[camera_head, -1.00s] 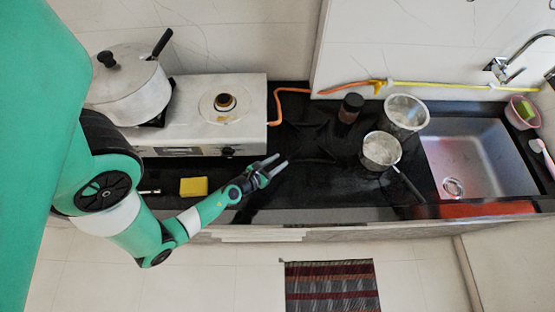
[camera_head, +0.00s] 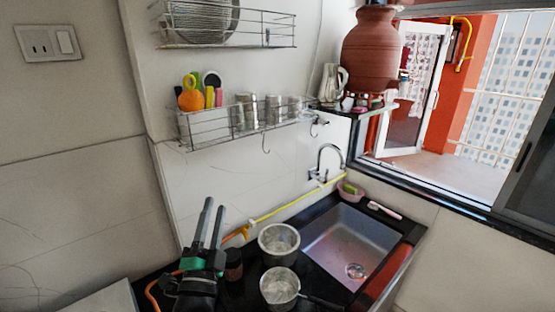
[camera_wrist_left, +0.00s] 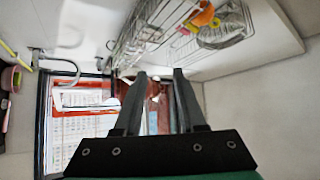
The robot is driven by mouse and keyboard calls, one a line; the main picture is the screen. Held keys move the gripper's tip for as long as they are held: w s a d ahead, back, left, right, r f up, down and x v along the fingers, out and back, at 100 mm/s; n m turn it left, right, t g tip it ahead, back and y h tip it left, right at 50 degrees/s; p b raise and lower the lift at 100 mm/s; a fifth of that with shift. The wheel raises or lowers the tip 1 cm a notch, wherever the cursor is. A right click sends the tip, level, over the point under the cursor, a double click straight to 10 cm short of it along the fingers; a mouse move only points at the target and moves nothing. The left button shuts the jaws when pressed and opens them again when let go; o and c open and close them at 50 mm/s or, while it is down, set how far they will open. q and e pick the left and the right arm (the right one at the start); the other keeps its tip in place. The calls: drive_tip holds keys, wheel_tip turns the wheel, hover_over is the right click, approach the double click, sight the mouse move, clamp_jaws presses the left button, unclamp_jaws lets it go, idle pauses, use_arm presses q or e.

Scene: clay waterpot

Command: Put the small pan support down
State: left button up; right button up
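My left gripper (camera_head: 214,203) points up near the wall in the head view, above the counter and left of the pots. Its two fingers are apart with nothing between them. In the left wrist view the fingers (camera_wrist_left: 159,73) are also apart and empty. I cannot make out the small pan support in either view now; the dark counter (camera_head: 250,298) hides dark shapes. A corner of the white stove (camera_head: 100,300) shows at the bottom left. My right gripper is not in view.
Two metal pots (camera_head: 279,242) (camera_head: 280,287) and a dark jar (camera_head: 233,263) stand right of the gripper. The sink (camera_head: 350,240) lies farther right. A wire rack (camera_head: 240,122) hangs above. A clay waterpot (camera_head: 372,45) stands by the window. An orange hose crosses the counter.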

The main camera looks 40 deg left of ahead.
use_arm(q)
drive_tip(key=s+d+r+n+t+h, duration=0.2)
drive_tip(key=d+r+t+h, duration=0.2)
drive_tip(key=d+r+h, duration=0.4)
drive_tip(key=s+d+r+n+t+h, duration=0.2)
drive_tip(key=d+r+t+h, duration=0.3)
drive_tip(key=d+r+h, duration=0.4)
drive_tip(key=s+d+r, duration=0.1)
drive_tip(key=d+r, duration=0.5)
drive_tip(key=r, duration=0.3)
drive_tip(key=shift+s+d+r+t, duration=0.15)
drive_tip(key=shift+d+r+t, duration=0.1)
drive_tip(key=shift+r+t, duration=0.1)
